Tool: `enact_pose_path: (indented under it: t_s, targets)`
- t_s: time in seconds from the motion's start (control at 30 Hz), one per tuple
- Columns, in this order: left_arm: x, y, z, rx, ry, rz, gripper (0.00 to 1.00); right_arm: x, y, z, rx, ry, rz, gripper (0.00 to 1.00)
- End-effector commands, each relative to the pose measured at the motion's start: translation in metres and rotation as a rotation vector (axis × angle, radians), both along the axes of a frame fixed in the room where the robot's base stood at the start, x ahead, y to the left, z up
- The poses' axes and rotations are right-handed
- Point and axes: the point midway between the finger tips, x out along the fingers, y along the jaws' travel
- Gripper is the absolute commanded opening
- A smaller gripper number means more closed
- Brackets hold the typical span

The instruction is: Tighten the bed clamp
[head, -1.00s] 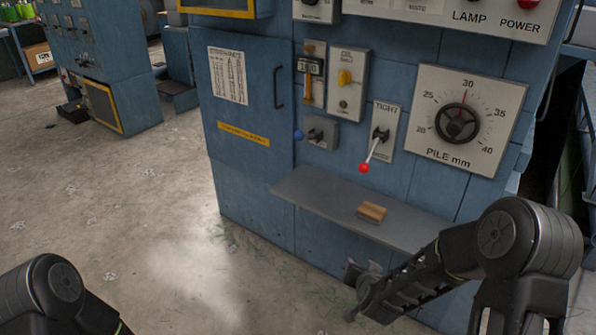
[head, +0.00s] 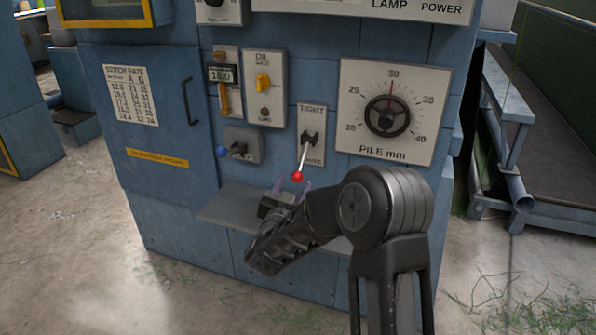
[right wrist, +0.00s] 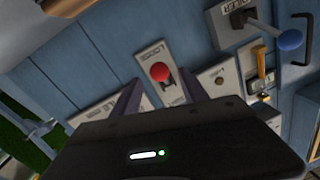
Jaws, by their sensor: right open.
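The clamp lever is a metal rod with a red knob (head: 297,176) on a white plate (head: 313,122) marked TIGHT at its top. The rod slants down, with the knob near the plate's lower end. My right gripper (head: 291,187) is open, just below the knob in the head view. In the right wrist view the red knob (right wrist: 160,72) appears between the two fingers (right wrist: 158,88), with no visible contact. Its depth relative to the fingertips is hard to tell. My left gripper is not in view.
A blue-knobbed lever (head: 222,152) sits left of the clamp lever, and a PILE mm dial (head: 388,115) sits to its right. A grey shelf (head: 225,208) juts out below, partly hidden by my right arm.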

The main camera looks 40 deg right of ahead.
Motion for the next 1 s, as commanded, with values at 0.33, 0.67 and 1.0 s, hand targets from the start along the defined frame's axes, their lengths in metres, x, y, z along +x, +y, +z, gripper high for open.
enact_pose_path:
  t_s: [0.33, 0.67, 1.0]
  targets:
    - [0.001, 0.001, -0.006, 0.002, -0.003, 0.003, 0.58, 0.027, -0.031, -0.002, -0.001, 0.000, -0.001, 0.52]
    - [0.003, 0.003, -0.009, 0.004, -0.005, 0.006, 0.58, 0.050, -0.056, -0.001, 0.000, 0.001, 0.002, 0.52]
    - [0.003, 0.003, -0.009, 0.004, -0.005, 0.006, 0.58, 0.051, -0.057, 0.000, 0.000, 0.001, 0.002, 0.45]
